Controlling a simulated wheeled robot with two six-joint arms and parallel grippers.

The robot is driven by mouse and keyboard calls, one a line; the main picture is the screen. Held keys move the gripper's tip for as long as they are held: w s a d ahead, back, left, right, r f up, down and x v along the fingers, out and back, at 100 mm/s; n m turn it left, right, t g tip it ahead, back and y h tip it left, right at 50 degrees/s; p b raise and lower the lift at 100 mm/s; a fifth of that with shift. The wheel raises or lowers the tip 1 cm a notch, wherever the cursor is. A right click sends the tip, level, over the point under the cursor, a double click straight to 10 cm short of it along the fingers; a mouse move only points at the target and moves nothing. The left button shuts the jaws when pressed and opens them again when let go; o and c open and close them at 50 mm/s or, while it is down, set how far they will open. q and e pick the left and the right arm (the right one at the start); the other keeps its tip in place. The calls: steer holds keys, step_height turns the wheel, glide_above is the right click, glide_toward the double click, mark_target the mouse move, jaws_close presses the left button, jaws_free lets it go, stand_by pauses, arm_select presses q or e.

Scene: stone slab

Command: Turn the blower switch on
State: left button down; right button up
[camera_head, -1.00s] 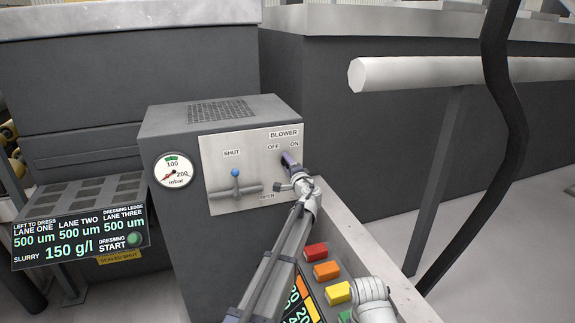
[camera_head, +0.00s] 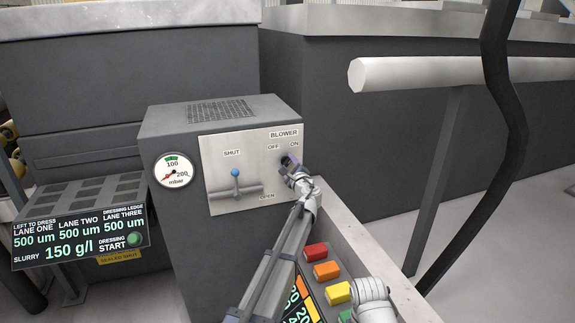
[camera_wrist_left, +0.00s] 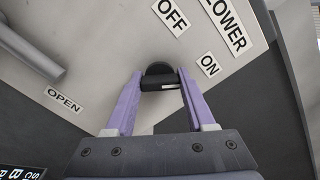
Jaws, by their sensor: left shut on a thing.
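The blower switch is a dark round knob (camera_wrist_left: 160,74) with a white mark on its edge, on a pale panel (camera_head: 220,165) below the OFF and ON labels. My left gripper (camera_wrist_left: 158,88) has its two purple fingers on either side of the knob and is shut on it. In the head view my left gripper (camera_head: 288,162) is at the panel's upper right and hides most of the knob. I cannot tell for certain which label the knob points at. My right gripper is not in view.
A blue-tipped lever (camera_head: 235,173) is left of the switch, between SHUT and OPEN labels. A pressure gauge (camera_head: 174,170) is further left. Coloured buttons (camera_head: 326,271) lie below the arm. A pale rail (camera_head: 450,72) and a black post (camera_head: 505,110) stand at the right.

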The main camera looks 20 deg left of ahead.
arm_select(q)
steer(key=shift+m, duration=0.4)
steer(key=shift+c, duration=1.2)
jaws_free()
steer(key=v, duration=0.8)
steer(key=shift+w, duration=0.2)
steer(key=x, duration=0.7)
steer(key=shift+w+a, duration=0.3)
steer(key=shift+s, duration=0.1)
